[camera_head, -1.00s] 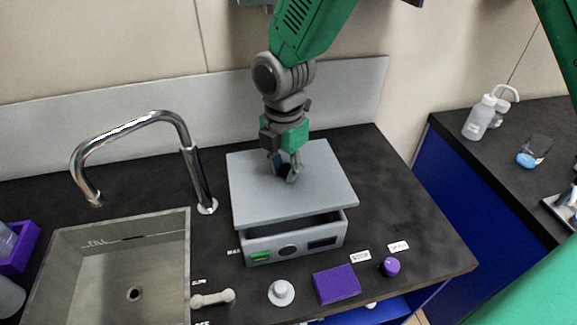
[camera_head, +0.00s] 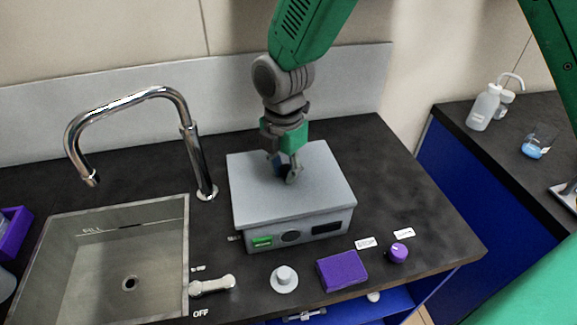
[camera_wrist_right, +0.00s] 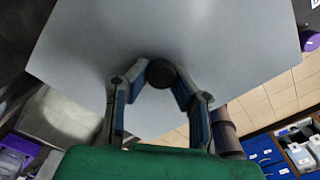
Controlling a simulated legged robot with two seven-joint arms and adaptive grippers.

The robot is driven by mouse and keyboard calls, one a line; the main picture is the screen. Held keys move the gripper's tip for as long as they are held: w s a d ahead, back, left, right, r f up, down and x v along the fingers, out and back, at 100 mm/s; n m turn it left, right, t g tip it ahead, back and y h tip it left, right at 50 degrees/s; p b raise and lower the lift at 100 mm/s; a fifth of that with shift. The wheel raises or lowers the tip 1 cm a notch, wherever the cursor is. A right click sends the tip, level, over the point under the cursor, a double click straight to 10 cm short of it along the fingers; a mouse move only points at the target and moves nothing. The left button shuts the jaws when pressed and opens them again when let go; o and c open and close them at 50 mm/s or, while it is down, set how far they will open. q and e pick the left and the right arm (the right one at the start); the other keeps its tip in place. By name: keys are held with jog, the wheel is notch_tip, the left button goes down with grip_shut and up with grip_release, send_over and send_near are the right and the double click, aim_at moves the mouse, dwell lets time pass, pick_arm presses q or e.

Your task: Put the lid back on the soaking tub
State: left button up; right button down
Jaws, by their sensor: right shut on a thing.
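The soaking tub (camera_head: 290,236) is a grey box with a green display and a dark panel on its front, standing on the counter right of the sink. Its flat grey lid (camera_head: 255,195) lies over the top, roughly lined up with the walls, with no clear gap at the front. My right gripper (camera_head: 287,173) is above the middle of the lid, shut on its knob. In the right wrist view the dark round knob (camera_wrist_right: 162,73) sits between the fingertips, with the lid (camera_wrist_right: 230,45) spread out behind it. The tub's inside is hidden. My left gripper is not in view.
A sink (camera_head: 110,260) with a chrome faucet (camera_head: 190,150) is on the left. In front of the tub are a lever (camera_head: 212,286), a white knob (camera_head: 285,278), a purple block (camera_head: 342,269) and a purple knob (camera_head: 398,252). Bottles (camera_head: 484,107) stand on the right counter.

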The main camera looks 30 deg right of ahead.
jog(key=shift+a+r, duration=0.1)
jog(key=shift+a, duration=0.2)
jog(key=shift+d, duration=1.1)
jog(key=shift+s+a+p, duration=0.1)
jog(key=shift+a+p, duration=0.3)
jog(key=shift+a, duration=0.3)
jog(key=shift+d, duration=0.7)
jog(key=shift+a+p, duration=0.45)
jog(key=shift+a, duration=0.5)
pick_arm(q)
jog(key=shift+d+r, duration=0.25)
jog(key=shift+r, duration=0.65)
pick_arm(e)
jog(key=shift+d, duration=0.5)
